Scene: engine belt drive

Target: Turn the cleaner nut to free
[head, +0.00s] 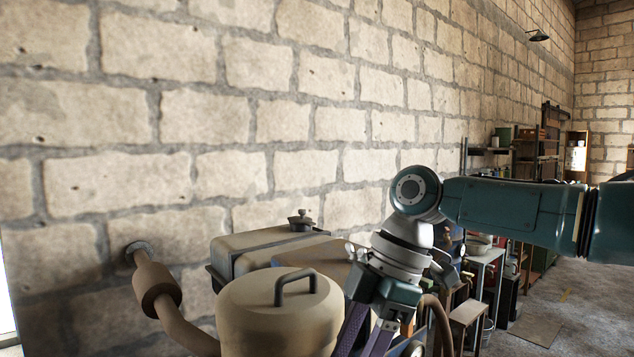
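A tan round canister (270,318) with a dark handle (295,284) on its lid stands at the bottom middle. It may be the cleaner, but I cannot tell. I cannot make out the cleaner nut for sure. A small pale metal piece (350,247) shows just left of my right wrist. My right arm comes in from the right and bends down; the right gripper (369,338) points downward, just right of the canister. Its purple fingers run toward the bottom edge, and their tips and anything between them are hidden. My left gripper is not in view.
Behind the canister are a grey-tan tank (262,243) with a capped filler (301,220) and a brownish box top. A rusty pipe with a muffler (157,287) rises at left. A brick wall stands close behind.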

